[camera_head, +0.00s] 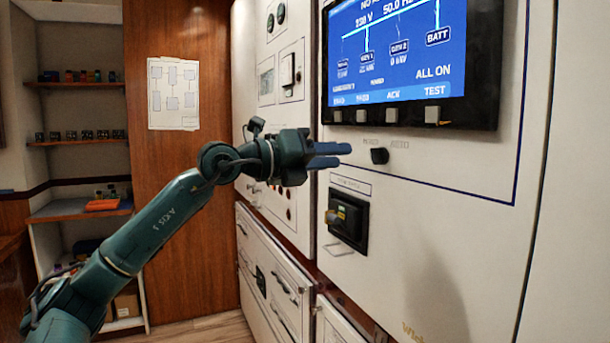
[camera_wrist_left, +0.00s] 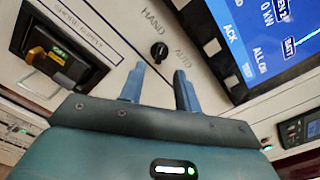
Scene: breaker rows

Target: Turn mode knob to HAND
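The mode knob (camera_head: 380,156) is a small black knob on the white panel, below the screen's row of buttons. My right gripper is not in view.
A shore supply switch (camera_head: 348,220) in a black housing is below the knob. The blue screen (camera_head: 395,60) and its buttons (camera_head: 433,114) are above. Drawers with handles (camera_head: 280,285) are low on the left. The panel right of the knob is bare.

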